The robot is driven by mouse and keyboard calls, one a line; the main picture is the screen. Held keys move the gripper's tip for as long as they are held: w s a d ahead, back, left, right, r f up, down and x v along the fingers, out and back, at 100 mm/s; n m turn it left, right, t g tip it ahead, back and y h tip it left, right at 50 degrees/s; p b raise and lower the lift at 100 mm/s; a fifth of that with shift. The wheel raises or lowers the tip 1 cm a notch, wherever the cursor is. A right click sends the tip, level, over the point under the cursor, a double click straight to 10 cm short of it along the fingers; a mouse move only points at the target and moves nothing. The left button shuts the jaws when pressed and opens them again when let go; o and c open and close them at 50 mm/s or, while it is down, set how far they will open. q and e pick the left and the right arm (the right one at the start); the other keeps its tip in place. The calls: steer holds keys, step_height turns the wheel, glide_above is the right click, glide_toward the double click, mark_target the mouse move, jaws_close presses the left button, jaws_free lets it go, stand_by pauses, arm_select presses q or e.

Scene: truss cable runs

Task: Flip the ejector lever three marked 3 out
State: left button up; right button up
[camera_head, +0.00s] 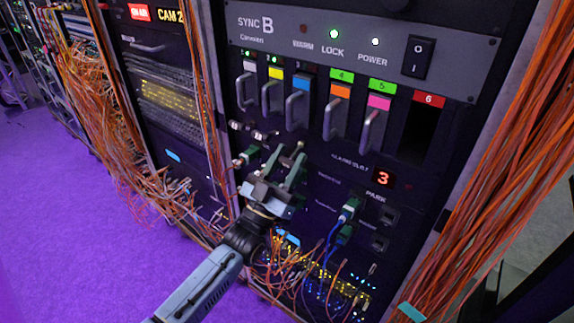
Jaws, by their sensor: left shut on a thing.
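The rack panel marked SYNC B (270,28) holds a row of modules with silver handles. The blue module (299,84) is in slot three, between the yellow module (274,75) and the orange module (341,91). Small silver levers (255,132) stick out below the row at the left. My left gripper (286,160) is at the panel below the blue module, shut on a small silver lever (297,148). The fingers hide part of this lever, and I cannot read its mark. My right gripper is not in view.
A red display (384,177) reads 3. The pink module (378,103) sits right of orange; slot six (420,131) is dark and empty. Orange cables hang at left (95,110) and right (510,130). Blue-cabled plugs (348,210) sit right of my gripper.

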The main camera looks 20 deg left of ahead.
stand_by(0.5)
arm_select(q)
steer(key=o, duration=1)
steer(key=v, duration=1.3)
steer(key=shift+f, duration=0.3)
